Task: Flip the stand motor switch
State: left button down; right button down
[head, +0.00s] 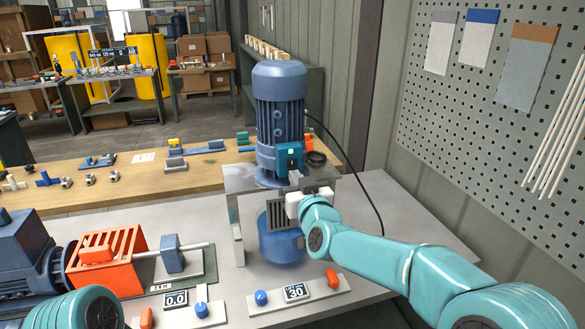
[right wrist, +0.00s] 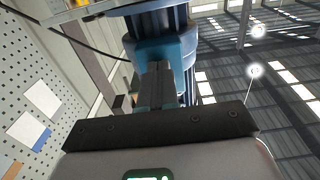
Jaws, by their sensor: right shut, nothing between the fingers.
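The blue stand motor (head: 279,95) stands upright on a grey metal stand (head: 240,180). A teal switch box (head: 289,156) with a dark face is on the motor's lower front. My right gripper (head: 295,176) is shut and empty, with its fingertips just below the switch box. In the right wrist view the shut fingers (right wrist: 157,78) point up at the teal box (right wrist: 152,48); whether they touch it I cannot tell. The switch lever's position is too small or hidden to read. Only a teal link of my left arm shows at lower left; its gripper is out of view.
A panel (head: 298,294) with a blue knob, a display reading 30 and an orange switch lies in front of the stand. An orange guard (head: 108,258) and dark motor (head: 28,255) stand at left. A black cable (head: 352,168) hangs right of the motor.

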jog(key=shift+w, duration=0.15)
dwell(0.5)
jog(key=b+v, duration=0.4)
jog(key=v, duration=0.2)
jog(key=shift+s, duration=0.35)
